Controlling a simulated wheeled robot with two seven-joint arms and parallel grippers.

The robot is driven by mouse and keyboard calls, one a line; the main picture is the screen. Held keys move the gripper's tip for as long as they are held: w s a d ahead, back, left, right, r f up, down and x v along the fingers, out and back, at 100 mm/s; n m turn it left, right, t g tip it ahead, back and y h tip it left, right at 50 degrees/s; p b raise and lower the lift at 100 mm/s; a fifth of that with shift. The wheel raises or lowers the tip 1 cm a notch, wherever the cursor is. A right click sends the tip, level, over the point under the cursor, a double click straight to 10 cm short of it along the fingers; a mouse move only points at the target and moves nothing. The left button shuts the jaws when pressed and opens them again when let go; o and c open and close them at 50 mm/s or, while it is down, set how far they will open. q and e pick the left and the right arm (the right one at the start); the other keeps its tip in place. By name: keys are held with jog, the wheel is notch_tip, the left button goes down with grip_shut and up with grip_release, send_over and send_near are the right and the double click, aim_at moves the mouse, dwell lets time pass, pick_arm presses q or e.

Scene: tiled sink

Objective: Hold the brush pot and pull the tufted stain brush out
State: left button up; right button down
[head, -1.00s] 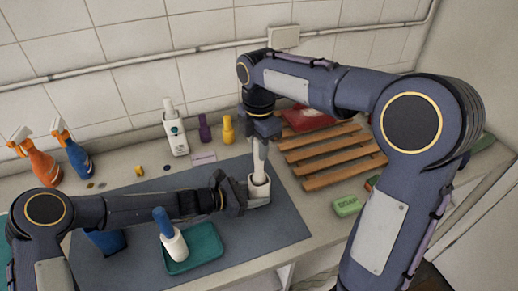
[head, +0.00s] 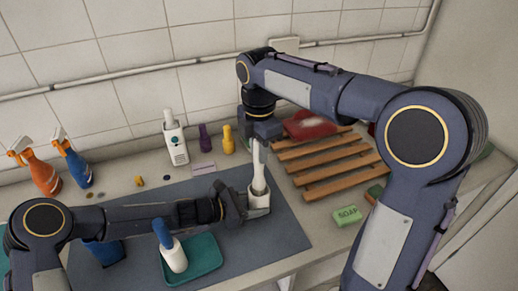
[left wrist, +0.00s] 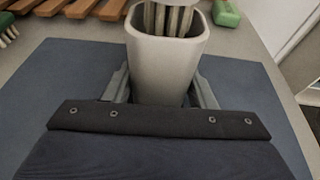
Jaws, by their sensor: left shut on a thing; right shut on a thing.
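The white brush pot (head: 258,200) stands on the grey mat. My left gripper (head: 244,207) is shut on it from the left side; the left wrist view shows its fingers on both sides of the pot (left wrist: 166,70). The tufted stain brush (head: 258,165) has a white handle and stands nearly upright in the pot. Its beige tufts (left wrist: 172,18) show at the pot's mouth in the left wrist view, with their lower ends inside. My right gripper (head: 261,136) is shut on the top of the handle, above the pot.
A wooden slatted rack (head: 330,164) and green soap (head: 347,215) are to the right. Spray bottles (head: 42,175) and a white bottle (head: 175,143) stand behind.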

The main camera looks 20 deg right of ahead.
pick_arm(q)
jog(key=o, duration=1.1)
jog(key=shift+c, duration=0.2)
jog(key=v, duration=1.1)
jog(key=shift+a+r, duration=0.1)
jog(key=shift+a, duration=0.15)
jog(key=shift+a+r, duration=0.25)
jog(key=shift+r, duration=0.05)
jog(key=shift+r+p, duration=1.75)
jog(key=shift+p, duration=0.25)
pick_arm(e)
jog(key=shift+r, duration=1.9)
